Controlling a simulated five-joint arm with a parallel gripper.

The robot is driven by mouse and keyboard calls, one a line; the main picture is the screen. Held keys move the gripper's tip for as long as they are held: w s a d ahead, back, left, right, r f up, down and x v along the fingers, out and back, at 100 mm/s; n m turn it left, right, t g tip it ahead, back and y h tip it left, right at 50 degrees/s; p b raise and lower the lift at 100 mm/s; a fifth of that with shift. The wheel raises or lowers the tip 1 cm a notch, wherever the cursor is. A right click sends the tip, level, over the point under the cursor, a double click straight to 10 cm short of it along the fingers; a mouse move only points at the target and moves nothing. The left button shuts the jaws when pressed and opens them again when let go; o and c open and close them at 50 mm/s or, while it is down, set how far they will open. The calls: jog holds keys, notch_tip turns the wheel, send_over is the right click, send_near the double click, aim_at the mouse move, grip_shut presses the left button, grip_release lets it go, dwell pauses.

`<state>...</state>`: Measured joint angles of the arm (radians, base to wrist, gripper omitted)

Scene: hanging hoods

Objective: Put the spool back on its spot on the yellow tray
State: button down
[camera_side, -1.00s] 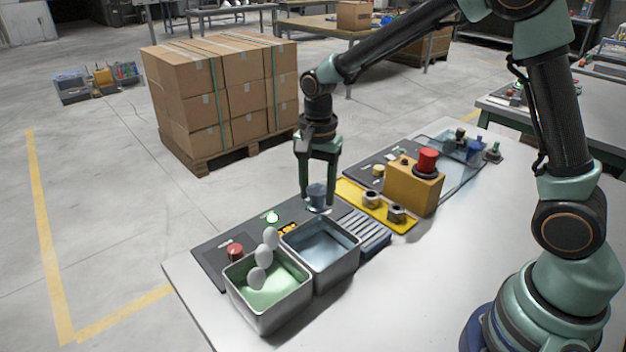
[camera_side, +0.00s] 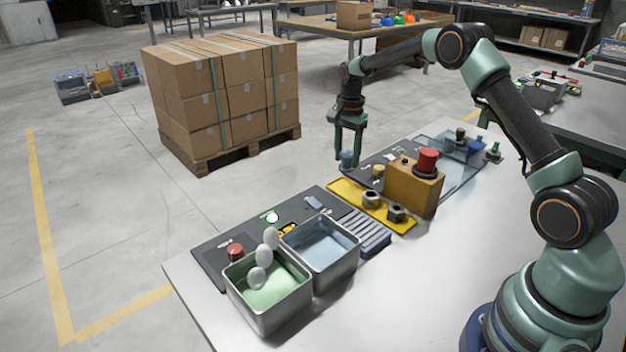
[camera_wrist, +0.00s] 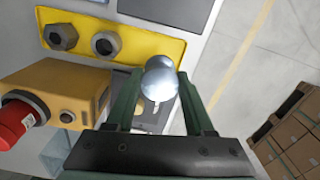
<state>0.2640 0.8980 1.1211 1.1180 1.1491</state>
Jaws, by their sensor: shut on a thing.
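My gripper (camera_side: 348,154) is shut on the blue-grey spool (camera_side: 347,160) and holds it up near the far end of the yellow tray. In the wrist view the spool's shiny round top (camera_wrist: 160,82) shows between the two fingers; its lower part is hidden. The yellow tray (camera_side: 343,191) lies on the table with two hex nuts on it, one dark (camera_wrist: 61,37) and one grey (camera_wrist: 105,44) in the wrist view. The tray's end beyond the nuts is bare. In the wrist view the spool overlaps the tray's edge (camera_wrist: 172,48).
A yellow box with a red button (camera_side: 428,160) stands close beside the tray. Two metal bins, the green-bottomed one (camera_side: 268,310) and the blue-bottomed one (camera_side: 335,278), stand at the near end. A clear-walled case (camera_side: 462,165) holds small parts at the far end.

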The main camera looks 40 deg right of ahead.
aim_at(346, 171)
jog(key=shift+f, duration=2.6)
jog(key=shift+f, duration=0.55)
jog(key=shift+c, duration=1)
grip_release()
notch_tip(346, 171, up, 12)
jog(key=shift+a+r, duration=0.1)
jog(key=shift+r, duration=0.05)
jog(key=s+a+r+n+t, duration=0.3)
jog(key=s+a+r+n, duration=0.5)
jog(key=s+r, duration=0.3)
jog(key=s+a+n+t, duration=0.1)
jog(key=s+a+n, duration=0.2)
jog(key=s, duration=0.3)
jog(key=s+a+n+t, duration=0.1)
jog(key=s+a+n, duration=0.2)
jog(key=s+n, duration=0.2)
jog(key=shift+s+f+t, duration=0.15)
jog(key=shift+s+t, duration=0.15)
jog(key=shift+s, duration=0.5)
